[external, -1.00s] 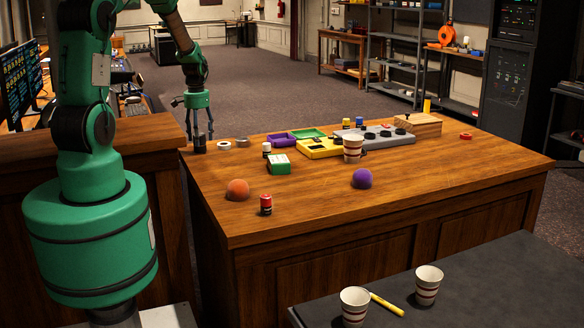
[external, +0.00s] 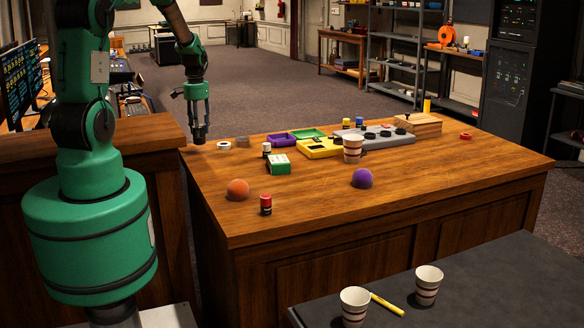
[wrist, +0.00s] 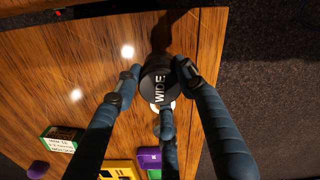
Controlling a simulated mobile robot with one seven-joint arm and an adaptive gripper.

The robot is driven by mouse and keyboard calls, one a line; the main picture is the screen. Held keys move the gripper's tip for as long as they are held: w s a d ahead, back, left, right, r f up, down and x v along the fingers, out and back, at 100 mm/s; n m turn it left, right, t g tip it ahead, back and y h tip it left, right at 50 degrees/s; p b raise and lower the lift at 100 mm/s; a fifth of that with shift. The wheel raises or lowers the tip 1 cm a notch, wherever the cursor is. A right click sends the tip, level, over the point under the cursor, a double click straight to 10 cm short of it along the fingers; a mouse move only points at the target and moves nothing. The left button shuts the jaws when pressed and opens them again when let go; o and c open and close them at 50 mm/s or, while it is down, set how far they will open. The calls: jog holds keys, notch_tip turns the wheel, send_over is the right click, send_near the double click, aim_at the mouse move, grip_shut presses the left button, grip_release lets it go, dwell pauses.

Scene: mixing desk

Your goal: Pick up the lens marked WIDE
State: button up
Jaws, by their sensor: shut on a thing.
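The lens marked WIDE (wrist: 157,84) is a short black cylinder with white lettering on its top, seen in the wrist view. My gripper (wrist: 153,86) is shut on it, with the fingers around its sides. In the external view my gripper (external: 199,124) is above the far left corner of the wooden desk, and the dark lens (external: 199,136) hangs between its fingertips. The lens appears clear of the desk top. The fingers hide part of its sides.
On the wooden desk (external: 320,205), a white tape roll (external: 224,145) and a grey roll (external: 243,141) lie close to the lens. A green box (external: 279,165), purple tray (external: 281,139) and yellow case (external: 320,149) stand further right.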

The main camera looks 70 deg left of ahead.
notch_tip(320, 180, up, 7)
jog(key=shift+f+p, duration=0.15)
jog(key=shift+p, duration=0.35)
